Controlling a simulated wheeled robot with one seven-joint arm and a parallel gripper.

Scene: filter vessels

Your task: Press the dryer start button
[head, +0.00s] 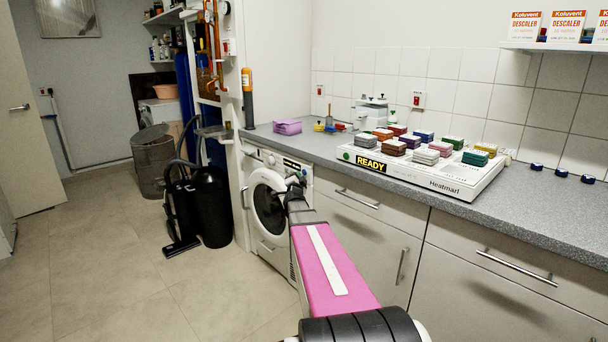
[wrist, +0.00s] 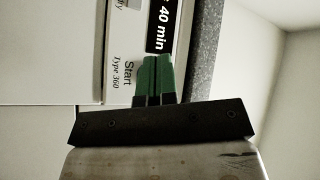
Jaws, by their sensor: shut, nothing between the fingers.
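The white dryer (head: 272,246) stands under the counter in the middle of the head view, with a round dark door. In the wrist view its control panel (wrist: 117,38) appears turned sideways, with a black display (wrist: 160,24) reading "40 min" and a printed "Start" label (wrist: 128,74). My gripper (wrist: 155,58) has green fingertips, closed together and empty, right beside this label and just below the display. The start button itself is not visible; the fingers may cover it. I cannot tell whether the fingertips touch the panel. In the head view my arm reaches to the dryer's upper right front.
The grey counter (head: 540,205) overhangs the dryer; cabinet drawers (head: 480,285) with bar handles stand to its right. A white Heatmarl unit (head: 450,182) reading "READY" carries several coloured blocks. A black vacuum cleaner (head: 208,205) stands left of the dryer. Floor (head: 110,260) at left is clear.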

